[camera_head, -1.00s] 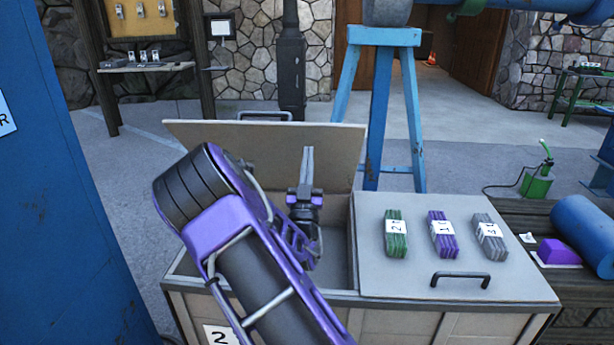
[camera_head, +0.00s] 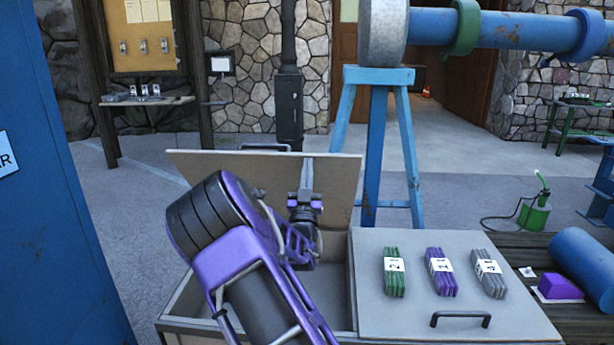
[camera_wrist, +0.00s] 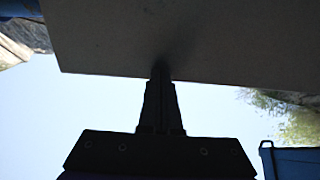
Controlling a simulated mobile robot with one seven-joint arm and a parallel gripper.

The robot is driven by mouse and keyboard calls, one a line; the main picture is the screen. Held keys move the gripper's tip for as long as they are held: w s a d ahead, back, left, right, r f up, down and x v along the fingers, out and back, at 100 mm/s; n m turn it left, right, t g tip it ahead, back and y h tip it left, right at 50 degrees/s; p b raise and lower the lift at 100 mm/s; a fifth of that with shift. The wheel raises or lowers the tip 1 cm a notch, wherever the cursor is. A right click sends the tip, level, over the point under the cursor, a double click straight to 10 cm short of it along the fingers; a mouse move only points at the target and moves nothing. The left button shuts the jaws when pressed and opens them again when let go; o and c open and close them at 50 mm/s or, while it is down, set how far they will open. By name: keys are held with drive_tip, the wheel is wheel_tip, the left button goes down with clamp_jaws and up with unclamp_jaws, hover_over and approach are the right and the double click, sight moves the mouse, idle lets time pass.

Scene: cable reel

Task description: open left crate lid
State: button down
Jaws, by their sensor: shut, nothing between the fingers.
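The left crate lid (camera_head: 225,172) stands raised and tilted back at the rear of the crate (camera_head: 178,312), with its handle (camera_head: 264,147) at the top edge. The left compartment below it is open; my arm hides much of its inside. My gripper (camera_head: 307,163) is shut and empty, with its fingers pointing up against or just in front of the lid's inner face; I cannot tell whether they touch. In the wrist view the lid (camera_wrist: 200,35) is a dark panel across the top, and the shut fingers (camera_wrist: 161,72) reach its lower part.
The right lid (camera_head: 380,315) is closed, with green (camera_head: 394,272), purple (camera_head: 441,272) and grey (camera_head: 488,273) bundles on it and a handle (camera_head: 460,319). A blue trestle (camera_head: 375,150) stands behind the crate. A blue cabinet (camera_head: 55,200) borders the left.

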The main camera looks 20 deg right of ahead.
drive_tip(key=w+d+r+g+y+p, duration=0.1)
drive_tip(key=w+d+r+g+p, duration=0.2)
drive_tip(key=w+d+r, duration=0.2)
drive_tip(key=shift+w+r+p, duration=0.4)
drive_tip(key=shift+w+r, duration=1.15)
drive_tip(key=shift+w, duration=2.05)
